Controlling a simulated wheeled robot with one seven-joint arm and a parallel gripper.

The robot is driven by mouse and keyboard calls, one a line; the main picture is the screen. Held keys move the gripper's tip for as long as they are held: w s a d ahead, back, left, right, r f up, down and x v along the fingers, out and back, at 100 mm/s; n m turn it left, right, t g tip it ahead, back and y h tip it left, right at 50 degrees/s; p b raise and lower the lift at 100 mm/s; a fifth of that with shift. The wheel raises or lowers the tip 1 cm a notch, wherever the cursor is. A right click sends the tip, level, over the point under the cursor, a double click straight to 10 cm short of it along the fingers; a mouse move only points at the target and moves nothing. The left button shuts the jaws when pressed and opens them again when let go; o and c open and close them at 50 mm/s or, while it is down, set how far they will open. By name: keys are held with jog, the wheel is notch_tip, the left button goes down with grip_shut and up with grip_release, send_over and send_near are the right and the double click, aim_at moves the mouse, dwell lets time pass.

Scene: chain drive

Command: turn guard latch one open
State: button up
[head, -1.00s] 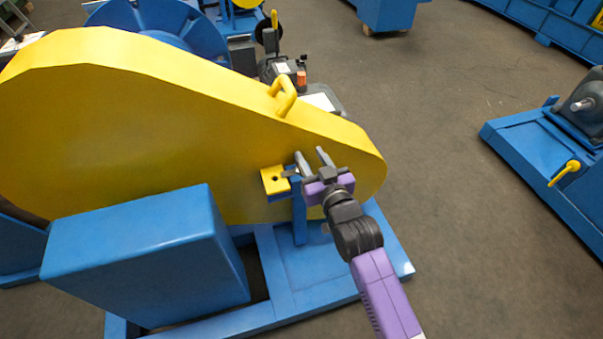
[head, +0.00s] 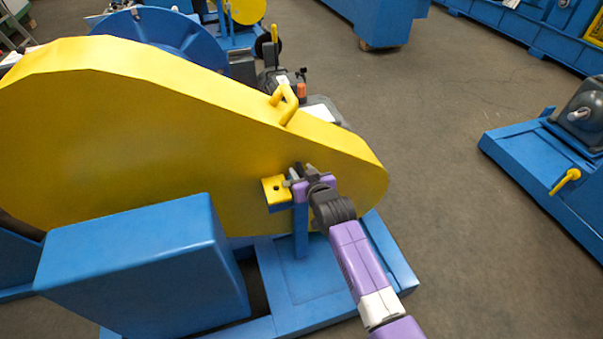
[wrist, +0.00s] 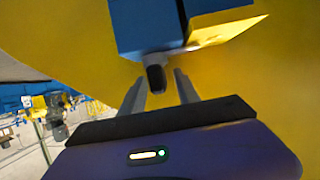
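The yellow chain guard (head: 150,130) fills the left and middle of the head view. A small yellow bracket plate (head: 276,190) sits at its near face on top of a blue post (head: 300,228). In the wrist view, a dark latch end (wrist: 155,76) sticks out below the blue block (wrist: 150,25); I take it to be guard latch one. My gripper (head: 304,172) is at the right side of the bracket. In the wrist view my gripper (wrist: 158,92) is open, its fingers on either side of the latch end, with gaps showing. Contact is not visible.
A yellow handle (head: 286,100) stands on the guard's upper edge. A blue box (head: 135,265) stands at the near left on the blue base frame (head: 320,290). Another blue machine (head: 545,165) is at the right, with open floor (head: 435,150) between.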

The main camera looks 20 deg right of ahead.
jog(key=shift+w+f, duration=0.1)
jog(key=shift+w, duration=0.2)
grip_shut()
